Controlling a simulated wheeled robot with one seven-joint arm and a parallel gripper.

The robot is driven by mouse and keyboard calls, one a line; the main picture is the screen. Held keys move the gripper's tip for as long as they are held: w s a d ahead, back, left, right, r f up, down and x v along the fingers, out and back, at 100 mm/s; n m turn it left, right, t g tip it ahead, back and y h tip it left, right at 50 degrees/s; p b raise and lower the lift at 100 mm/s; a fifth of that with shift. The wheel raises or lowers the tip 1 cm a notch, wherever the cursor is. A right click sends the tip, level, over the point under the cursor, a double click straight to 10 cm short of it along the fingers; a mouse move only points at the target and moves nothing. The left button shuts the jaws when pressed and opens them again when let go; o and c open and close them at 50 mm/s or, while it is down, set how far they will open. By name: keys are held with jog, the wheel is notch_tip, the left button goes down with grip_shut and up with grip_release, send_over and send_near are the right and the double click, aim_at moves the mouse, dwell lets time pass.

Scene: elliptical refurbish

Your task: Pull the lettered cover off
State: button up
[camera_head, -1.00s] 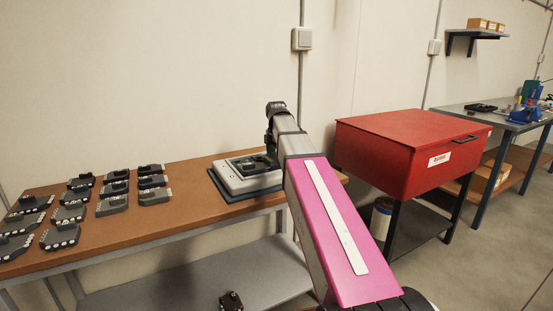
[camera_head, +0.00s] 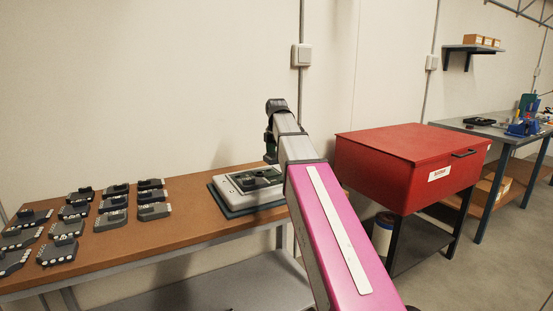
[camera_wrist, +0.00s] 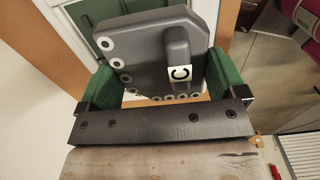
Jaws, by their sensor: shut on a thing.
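A dark grey cover (camera_wrist: 140,45) with a white letter C label on its raised ridge and white rings along its edges fills the middle of the wrist view. My gripper (camera_wrist: 158,82) is shut on it, with a green finger at each side. In the head view, my gripper (camera_head: 270,152) is raised above and beside the white-framed unit (camera_head: 234,186) on the bench. The unit's dark and green inside shows. The held cover is mostly hidden behind my arm there.
The unit lies on a dark green mat (camera_head: 222,207) on the brown bench (camera_head: 180,232). Several grey lettered covers (camera_head: 112,218) stand in rows at the left. A red lidded bin (camera_head: 400,165) stands at the right of the bench. Clear bench lies between covers and mat.

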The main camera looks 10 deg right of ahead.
jog(key=shift+r, duration=4)
